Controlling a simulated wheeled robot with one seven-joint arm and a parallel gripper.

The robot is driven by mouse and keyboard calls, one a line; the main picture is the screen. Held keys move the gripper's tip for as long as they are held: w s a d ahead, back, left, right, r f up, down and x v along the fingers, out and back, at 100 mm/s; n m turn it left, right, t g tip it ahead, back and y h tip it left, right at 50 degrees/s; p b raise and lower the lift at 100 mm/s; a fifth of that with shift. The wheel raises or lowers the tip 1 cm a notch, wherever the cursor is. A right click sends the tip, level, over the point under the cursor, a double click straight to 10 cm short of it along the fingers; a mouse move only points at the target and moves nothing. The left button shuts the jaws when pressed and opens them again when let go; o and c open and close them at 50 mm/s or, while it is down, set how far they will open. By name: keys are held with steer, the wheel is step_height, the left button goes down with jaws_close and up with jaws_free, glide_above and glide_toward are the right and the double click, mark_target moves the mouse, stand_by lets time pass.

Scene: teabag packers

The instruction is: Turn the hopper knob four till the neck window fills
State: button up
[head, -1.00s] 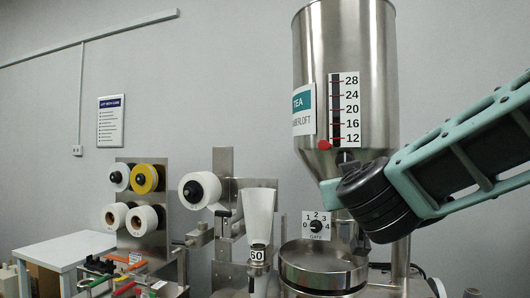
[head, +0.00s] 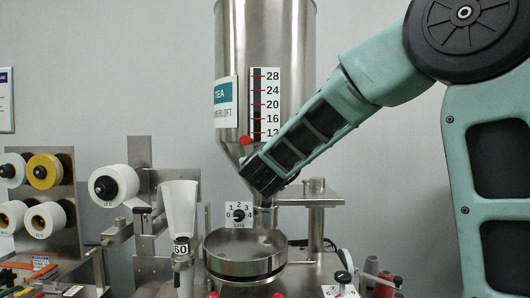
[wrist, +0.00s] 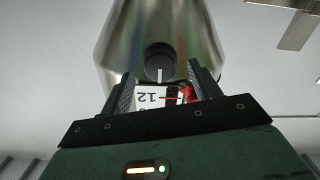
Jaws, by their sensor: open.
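The steel hopper (head: 270,50) stands upright, with a numbered scale (head: 264,95) and a red pointer (head: 245,140) beside 12. Below it a plate numbered 0 to 4 (head: 239,208) carries a small black dial; its exact setting is too small to read. The dark end of my arm covers part of the hopper's lower cone and neck in the head view. In the wrist view my gripper (wrist: 160,76) is open, fingers either side of a round black knob (wrist: 158,58) with a white line; contact cannot be told. I cannot make out the neck window.
A round steel pan (head: 245,254) sits under the neck. A white funnel (head: 180,212) marked 60 stands left of it, with film reels (head: 117,184) farther left. A steel bracket (head: 316,194) stands right of the neck. Small red-topped parts lie along the front.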

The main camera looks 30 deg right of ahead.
steer(key=shift+p+x, duration=0.4)
steer(key=shift+x, duration=1.45)
steer(key=shift+s, duration=0.1)
steer(key=c, duration=1)
steer(key=shift+o, duration=0.2)
steer(key=shift+f+m+b, duration=0.1)
steer(key=shift+m+b, duration=0.2)
steer(key=shift+a+m+b, duration=0.1)
steer(key=shift+m+b, duration=3.7)
steer(key=shift+m, duration=1)
